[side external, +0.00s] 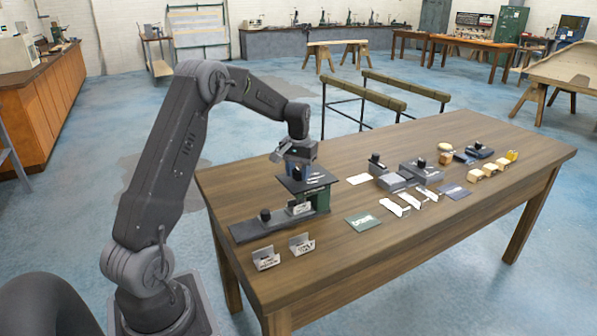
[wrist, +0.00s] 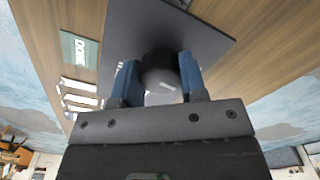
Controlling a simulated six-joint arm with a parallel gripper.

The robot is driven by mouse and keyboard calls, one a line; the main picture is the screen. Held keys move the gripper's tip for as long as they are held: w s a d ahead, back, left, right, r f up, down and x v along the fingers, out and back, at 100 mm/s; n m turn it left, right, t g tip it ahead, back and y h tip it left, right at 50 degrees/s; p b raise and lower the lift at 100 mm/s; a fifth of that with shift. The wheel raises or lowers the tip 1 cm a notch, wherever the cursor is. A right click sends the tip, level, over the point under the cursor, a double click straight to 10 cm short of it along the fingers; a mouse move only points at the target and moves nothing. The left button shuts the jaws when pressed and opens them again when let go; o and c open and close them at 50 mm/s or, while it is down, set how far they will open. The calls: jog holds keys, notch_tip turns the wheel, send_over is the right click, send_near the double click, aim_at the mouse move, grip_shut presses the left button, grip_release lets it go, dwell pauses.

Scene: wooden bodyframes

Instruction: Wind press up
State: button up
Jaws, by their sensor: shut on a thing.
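The press (side external: 318,198) stands at the near left end of the wooden table, with a green body and a dark square plate (side external: 297,186) on top. My gripper (side external: 300,170) is right above that plate. In the wrist view, the blue fingers of my gripper (wrist: 158,82) are closed on both sides of a round black knob (wrist: 160,62). The dark plate (wrist: 205,35) shows just beyond the knob. The gripper hides most of the knob in the side view.
A long dark base with a black knob (side external: 265,215) lies in front of the press, beside two small signs (side external: 300,243). A green card marked DONE (side external: 363,223) lies to the right. Grey blocks with knobs (side external: 385,180) and small wooden blocks (side external: 477,175) stand farther along the table (side external: 420,235).

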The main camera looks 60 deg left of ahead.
aim_at(299, 170)
jog(key=shift+n, duration=0.8)
jog(key=o, duration=0.9)
notch_tip(299, 170, up, 14)
jog(key=shift+f, duration=0.1)
dwell(0.4)
